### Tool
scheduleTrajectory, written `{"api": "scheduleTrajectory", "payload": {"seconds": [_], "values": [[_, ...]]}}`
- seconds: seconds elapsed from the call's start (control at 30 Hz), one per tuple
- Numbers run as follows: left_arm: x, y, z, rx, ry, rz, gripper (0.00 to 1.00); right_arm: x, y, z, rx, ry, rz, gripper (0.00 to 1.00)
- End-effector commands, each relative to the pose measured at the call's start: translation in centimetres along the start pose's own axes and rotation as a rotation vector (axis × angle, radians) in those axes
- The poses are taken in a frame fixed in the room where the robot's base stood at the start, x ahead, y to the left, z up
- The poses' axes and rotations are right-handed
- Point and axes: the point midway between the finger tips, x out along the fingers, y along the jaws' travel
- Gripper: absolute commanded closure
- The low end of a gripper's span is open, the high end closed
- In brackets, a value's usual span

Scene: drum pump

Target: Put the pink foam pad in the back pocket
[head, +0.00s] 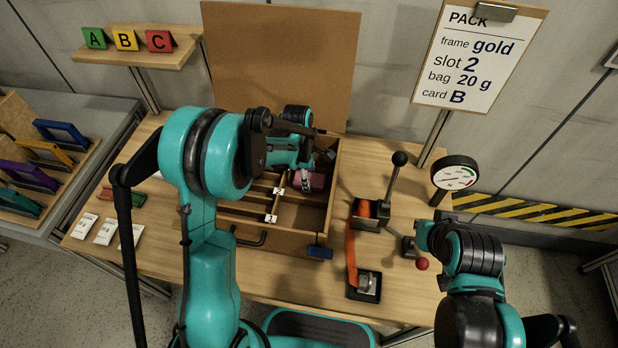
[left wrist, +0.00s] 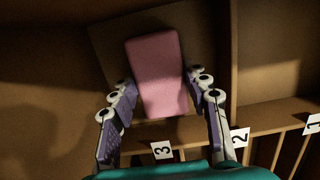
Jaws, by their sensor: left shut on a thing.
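The pink foam pad (head: 314,181) is partly hidden by my left gripper (head: 304,176) in the head view. In the left wrist view the pad (left wrist: 155,70) is a tilted pink block between the two fingers of my left gripper (left wrist: 162,84). That gripper is shut on the pad and points down into the open wooden case (head: 322,228). The pad is over a compartment beyond the slot label 3 (left wrist: 162,150); whether it touches the floor there I cannot tell. My right gripper (head: 410,246) is small and partly hidden at the right of the table; its fingers are unclear.
The case lid (head: 285,60) stands open behind. A black-knobbed lever (head: 397,170), an orange strap (head: 351,255) and a gauge (head: 455,173) stand to the right. White packets (head: 105,231) lie at the left.

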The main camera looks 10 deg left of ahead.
Motion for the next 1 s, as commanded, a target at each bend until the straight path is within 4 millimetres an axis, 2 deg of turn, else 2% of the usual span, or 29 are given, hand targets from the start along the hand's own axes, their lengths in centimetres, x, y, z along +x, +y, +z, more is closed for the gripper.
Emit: {"api": "scheduleTrajectory", "payload": {"seconds": [0.1, 0.13, 0.2, 0.5, 0.63, 1.0], "values": [[0.4, 0.0, -0.1, 0.000, 0.000, 0.000, 0.72, 0.3, 0.0, 0.2, 0.000, 0.000, 0.000, 1.00], [0.4, 0.0, -0.1, 0.000, 0.000, 0.000, 0.51, 0.3, 0.0, 0.2, 0.000, 0.000, 0.000, 1.00], [0.3, 0.0, 0.0, 0.000, 0.000, 0.000, 0.33, 0.2, 0.0, 0.2, 0.000, 0.000, 0.000, 1.00], [0.2, 0.0, 0.0, 0.000, 0.000, 0.000, 0.33, 0.2, 0.0, 0.1, 0.000, 0.000, 0.000, 1.00], [-0.7, 0.0, 0.0, 0.000, 0.000, 0.000, 0.33, -0.3, 0.0, -0.2, 0.000, 0.000, 0.000, 1.00], [-8.6, 0.0, 0.0, 0.000, 0.000, 0.000, 0.33, -2.6, 0.0, -1.9, 0.000, 0.000, 0.000, 1.00]]}}
